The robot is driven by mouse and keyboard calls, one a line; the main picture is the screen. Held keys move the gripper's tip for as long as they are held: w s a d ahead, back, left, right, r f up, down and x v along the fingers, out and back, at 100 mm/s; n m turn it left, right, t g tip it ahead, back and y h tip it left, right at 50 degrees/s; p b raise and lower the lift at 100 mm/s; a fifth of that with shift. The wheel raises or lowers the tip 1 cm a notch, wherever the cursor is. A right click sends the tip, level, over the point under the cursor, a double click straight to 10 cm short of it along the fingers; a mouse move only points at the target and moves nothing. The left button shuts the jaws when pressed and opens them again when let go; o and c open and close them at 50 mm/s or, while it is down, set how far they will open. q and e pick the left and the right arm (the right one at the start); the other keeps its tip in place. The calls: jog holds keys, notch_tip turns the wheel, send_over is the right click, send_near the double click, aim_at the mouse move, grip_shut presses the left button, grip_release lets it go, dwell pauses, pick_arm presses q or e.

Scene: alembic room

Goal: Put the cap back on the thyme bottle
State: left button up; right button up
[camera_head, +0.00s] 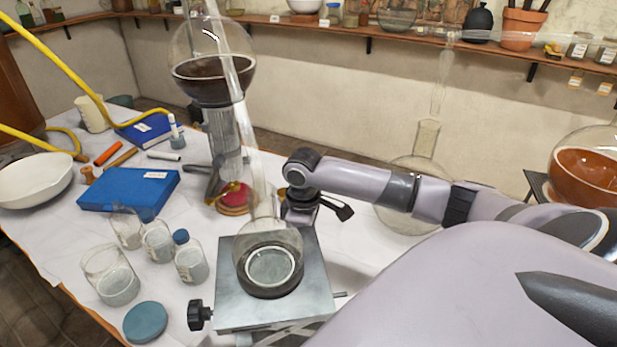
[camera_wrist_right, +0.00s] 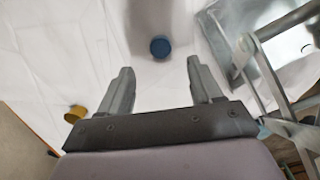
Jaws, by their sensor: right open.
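In the head view several small glass bottles of grey contents stand on the white cloth at the left. In the right wrist view a blue cap (camera_wrist_right: 160,46) lies on white cloth ahead of my fingers, and a yellow cap (camera_wrist_right: 75,113) lies lower left. My right gripper (camera_wrist_right: 158,85) is open and empty; in the head view it (camera_head: 318,208) is behind the flask stand. My left gripper is not in view.
A metal lab jack (camera_head: 272,308) bearing a glass flask stands at the front centre and shows at the right in the wrist view (camera_wrist_right: 262,75). A wide open jar (camera_head: 110,275), a teal lid (camera_head: 145,321), a blue book (camera_head: 128,190) and a white bowl (camera_head: 35,181) occupy the left.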

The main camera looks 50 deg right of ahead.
jog(key=shift+f, duration=0.95)
jog(key=shift+w+a+f, duration=0.1)
jog(key=shift+w+f, duration=0.05)
jog(key=shift+f, duration=2.45)
jog(key=c, duration=1.1)
